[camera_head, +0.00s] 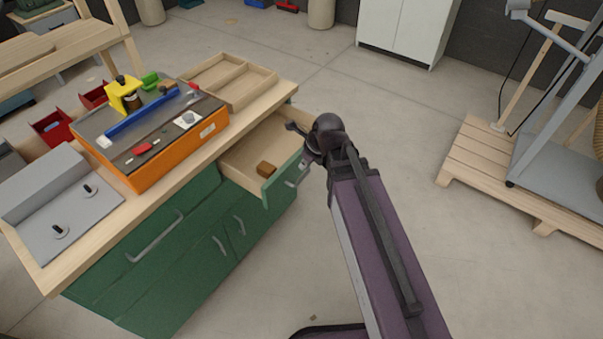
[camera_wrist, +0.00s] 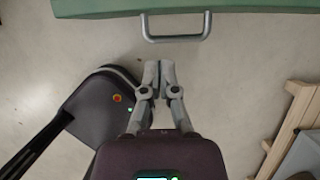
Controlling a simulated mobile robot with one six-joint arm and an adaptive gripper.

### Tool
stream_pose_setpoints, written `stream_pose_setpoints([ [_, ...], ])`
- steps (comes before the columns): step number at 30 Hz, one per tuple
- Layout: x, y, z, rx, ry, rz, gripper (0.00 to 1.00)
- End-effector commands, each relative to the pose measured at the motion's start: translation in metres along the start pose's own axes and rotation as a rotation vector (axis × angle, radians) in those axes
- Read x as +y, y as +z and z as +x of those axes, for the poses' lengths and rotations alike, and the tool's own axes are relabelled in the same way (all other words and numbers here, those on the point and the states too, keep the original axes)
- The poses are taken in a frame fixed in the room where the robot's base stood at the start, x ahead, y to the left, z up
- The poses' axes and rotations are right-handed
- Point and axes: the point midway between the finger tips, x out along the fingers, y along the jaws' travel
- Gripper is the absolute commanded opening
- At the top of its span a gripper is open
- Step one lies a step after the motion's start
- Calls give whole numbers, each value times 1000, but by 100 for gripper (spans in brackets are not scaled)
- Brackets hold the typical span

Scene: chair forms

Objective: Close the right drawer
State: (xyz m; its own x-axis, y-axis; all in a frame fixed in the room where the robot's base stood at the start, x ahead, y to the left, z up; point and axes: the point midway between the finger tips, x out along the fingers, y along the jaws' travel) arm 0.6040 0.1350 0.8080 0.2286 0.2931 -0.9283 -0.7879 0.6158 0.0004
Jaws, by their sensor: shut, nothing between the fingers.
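The right drawer (camera_head: 283,178) of the green workbench (camera_head: 140,265) is pulled open, and a small brown block (camera_head: 266,169) lies inside it. Its green front and grey bar handle also show at the top of the wrist view, the handle (camera_wrist: 175,39) just beyond my fingertips. My gripper (camera_wrist: 158,70) is shut and empty, its fingers together, apart from the handle in that view. In the head view my arm reaches up to the drawer front, and my wrist hides part of the handle and the fingertips.
On the benchtop stand an orange box (camera_head: 207,130) with tools, a wooden tray (camera_head: 232,82) and a grey metal piece (camera_head: 62,205). A wooden pallet (camera_head: 470,160) with a grey frame is at the right. The floor between is clear.

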Motion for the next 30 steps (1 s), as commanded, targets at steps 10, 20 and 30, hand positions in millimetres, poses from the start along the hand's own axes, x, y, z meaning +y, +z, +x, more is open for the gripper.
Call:
stream_pose_setpoints([
  [10,0,-1,16,0,0,-1,0],
  [20,-1,-1,43,0,0,-1,0],
  [30,-1,-2,70,0,-1,-1,0],
])
